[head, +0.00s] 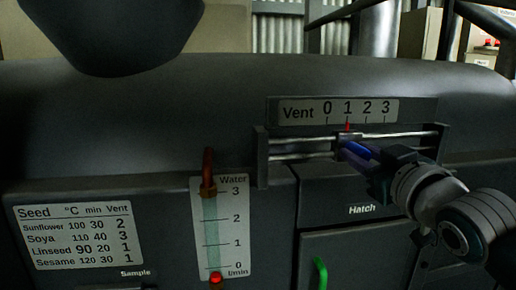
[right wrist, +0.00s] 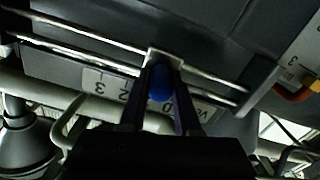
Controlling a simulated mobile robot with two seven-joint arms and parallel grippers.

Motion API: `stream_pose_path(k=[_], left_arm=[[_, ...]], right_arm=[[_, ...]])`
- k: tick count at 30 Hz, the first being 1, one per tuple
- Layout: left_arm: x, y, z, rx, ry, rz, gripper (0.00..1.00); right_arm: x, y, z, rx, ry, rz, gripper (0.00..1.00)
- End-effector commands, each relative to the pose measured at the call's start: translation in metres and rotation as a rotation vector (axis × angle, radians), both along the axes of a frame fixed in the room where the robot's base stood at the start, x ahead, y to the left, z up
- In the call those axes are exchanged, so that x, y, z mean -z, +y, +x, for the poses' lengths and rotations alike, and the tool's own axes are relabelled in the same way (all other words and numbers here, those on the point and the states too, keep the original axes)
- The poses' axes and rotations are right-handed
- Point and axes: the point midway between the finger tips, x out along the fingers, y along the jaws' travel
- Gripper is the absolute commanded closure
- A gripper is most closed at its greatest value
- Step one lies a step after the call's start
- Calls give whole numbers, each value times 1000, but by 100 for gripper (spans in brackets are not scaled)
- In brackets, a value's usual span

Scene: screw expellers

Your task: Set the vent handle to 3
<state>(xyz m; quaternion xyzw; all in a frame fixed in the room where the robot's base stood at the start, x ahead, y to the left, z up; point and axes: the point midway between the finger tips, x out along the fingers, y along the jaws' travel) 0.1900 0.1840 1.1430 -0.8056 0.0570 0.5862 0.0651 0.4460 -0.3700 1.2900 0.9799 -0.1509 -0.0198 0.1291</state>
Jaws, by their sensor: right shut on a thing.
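The vent handle is a blue grip (head: 357,149) on a slider that rides on two metal rails. Its red pointer (head: 347,127) stands at 1 on the vent scale (head: 333,111), marked 0 to 3. My right gripper (head: 359,153) comes in from the lower right and is shut on the blue handle. In the right wrist view the blue handle (right wrist: 160,88) sits between the two dark fingers of the gripper (right wrist: 162,82), with the rails running behind. My left gripper is not in view.
The rails end in dark brackets, the left one (head: 262,157) beside the scale. A water gauge (head: 219,228), a seed table (head: 79,236) and a hatch (head: 345,255) with a green handle (head: 321,273) are on the panel. A dark rounded shape (head: 110,35) hangs at upper left.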

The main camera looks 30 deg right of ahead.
Motion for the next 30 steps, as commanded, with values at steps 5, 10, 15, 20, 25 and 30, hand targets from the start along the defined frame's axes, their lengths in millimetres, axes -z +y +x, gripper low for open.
stream_pose_path(k=[5,10,15,20,25,30], left_arm=[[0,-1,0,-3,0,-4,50],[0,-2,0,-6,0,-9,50],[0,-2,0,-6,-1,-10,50],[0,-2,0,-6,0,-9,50],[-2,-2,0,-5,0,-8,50],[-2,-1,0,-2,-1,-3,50]], right_arm=[[0,0,0,-1,1,0,100],[0,0,0,-1,1,1,100],[0,0,0,-1,1,1,100],[0,0,0,-1,1,0,100],[1,-19,-6,1,7,-6,100],[2,-57,-18,3,8,-7,100]])
